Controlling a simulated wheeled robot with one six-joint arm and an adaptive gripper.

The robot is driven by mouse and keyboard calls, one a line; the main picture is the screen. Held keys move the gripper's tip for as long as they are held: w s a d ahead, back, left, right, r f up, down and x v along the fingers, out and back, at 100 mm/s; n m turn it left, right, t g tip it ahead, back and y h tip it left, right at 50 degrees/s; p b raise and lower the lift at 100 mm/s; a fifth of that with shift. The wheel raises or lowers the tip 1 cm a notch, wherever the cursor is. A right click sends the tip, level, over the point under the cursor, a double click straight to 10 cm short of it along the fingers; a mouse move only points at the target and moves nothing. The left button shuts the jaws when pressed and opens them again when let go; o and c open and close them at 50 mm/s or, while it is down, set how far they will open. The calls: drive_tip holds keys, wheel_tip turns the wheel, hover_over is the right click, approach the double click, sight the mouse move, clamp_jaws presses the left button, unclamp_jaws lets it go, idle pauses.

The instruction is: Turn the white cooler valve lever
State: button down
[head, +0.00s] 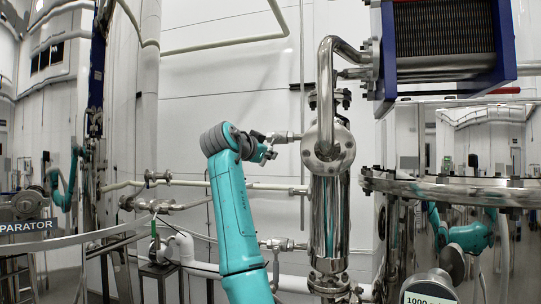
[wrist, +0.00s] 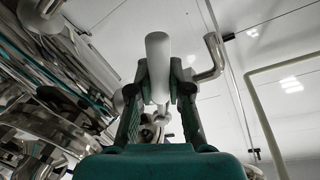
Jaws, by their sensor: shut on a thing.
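The white cooler valve lever (wrist: 158,58) is a smooth white rounded bar in the wrist view. It stands between the two dark fingers of my gripper (wrist: 160,85), which are shut on it from both sides. Its lower end runs down to a metal valve fitting (wrist: 161,117). In the head view my gripper (head: 268,146) is small, at the end of my teal arm, beside a steel valve stub (head: 286,137) on the column. I cannot make out the lever there; the gripper seems to hide it.
A shiny steel column (head: 329,215) with a bent top pipe stands just right of my gripper. A blue-framed heat exchanger (head: 445,40) hangs at the upper right above a steel tank (head: 460,190). Thin white pipes (head: 180,184) run behind my arm. A bent steel pipe (wrist: 214,55) is close to the lever.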

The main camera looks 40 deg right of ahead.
drive_tip(key=shift+w+a+r+m, duration=0.15)
drive_tip(key=shift+w+m, duration=0.05)
drive_tip(key=shift+m, duration=0.1)
idle(0.4)
drive_tip(key=c, duration=1.1)
unclamp_jaws()
drive_tip(key=v, duration=1.2)
drive_tip(key=shift+s+r, duration=0.1)
